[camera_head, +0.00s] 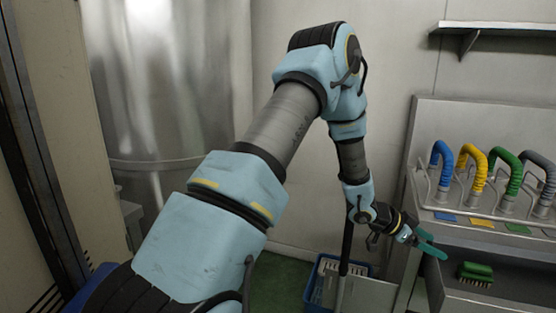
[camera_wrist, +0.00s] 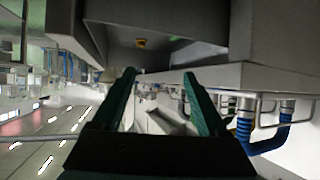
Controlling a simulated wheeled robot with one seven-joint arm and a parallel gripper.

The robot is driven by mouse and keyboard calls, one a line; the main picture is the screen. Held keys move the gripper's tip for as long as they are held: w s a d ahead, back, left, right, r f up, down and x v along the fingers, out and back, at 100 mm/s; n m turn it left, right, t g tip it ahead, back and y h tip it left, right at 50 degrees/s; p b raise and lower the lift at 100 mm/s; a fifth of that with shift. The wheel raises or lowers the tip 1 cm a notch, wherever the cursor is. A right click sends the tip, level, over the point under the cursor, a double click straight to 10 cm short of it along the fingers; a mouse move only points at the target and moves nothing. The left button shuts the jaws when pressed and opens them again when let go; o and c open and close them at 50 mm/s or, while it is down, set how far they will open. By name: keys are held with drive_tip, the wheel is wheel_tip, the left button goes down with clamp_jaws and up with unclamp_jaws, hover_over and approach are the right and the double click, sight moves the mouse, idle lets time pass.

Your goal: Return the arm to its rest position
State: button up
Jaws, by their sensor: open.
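My arm is raised and bent in the head view, with its forearm hanging down to the right of the middle. My gripper (camera_head: 430,244) has green fingers and points right, close to the left front of a grey metal station (camera_head: 437,200). In the wrist view the two fingers of my gripper (camera_wrist: 160,85) stand apart with nothing between them. The wrist view looks sideways along the station, with a blue hose at the right.
Blue, yellow (camera_head: 471,165), green and dark hoses stand on the station. A green brush (camera_head: 476,273) lies in its lower recess. A blue crate (camera_head: 318,287) stands on the floor below my forearm. A wall shelf (camera_head: 495,28) is at upper right, a metal tank (camera_head: 160,80) at left.

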drive_tip(key=w+a+r+n+t+y, duration=0.2)
drive_tip(key=w+a+n+y, duration=0.15)
drive_tip(key=a, duration=0.45)
drive_tip(key=w+a+r+n+t+y+b, duration=0.15)
drive_tip(key=w+a, duration=0.25)
drive_tip(key=a, duration=0.5)
drive_tip(key=w+a+r+n+t+y, duration=0.1)
drive_tip(key=w+a+n+t+y, duration=0.2)
drive_tip(key=a, duration=0.5)
drive_tip(key=s+a+r+n+g+y, duration=0.1)
drive_tip(key=s+a+n, duration=0.3)
drive_tip(key=s+a, duration=0.4)
drive_tip(key=s+a+r+n+g+y, duration=0.2)
drive_tip(key=s+a+n, duration=0.3)
drive_tip(key=s+a, duration=0.4)
drive_tip(key=a+g+y, duration=0.1)
drive_tip(key=a, duration=0.3)
drive_tip(key=shift+r+n+b, duration=0.15)
drive_tip(key=shift+n+b, duration=0.15)
drive_tip(key=shift+b, duration=0.05)
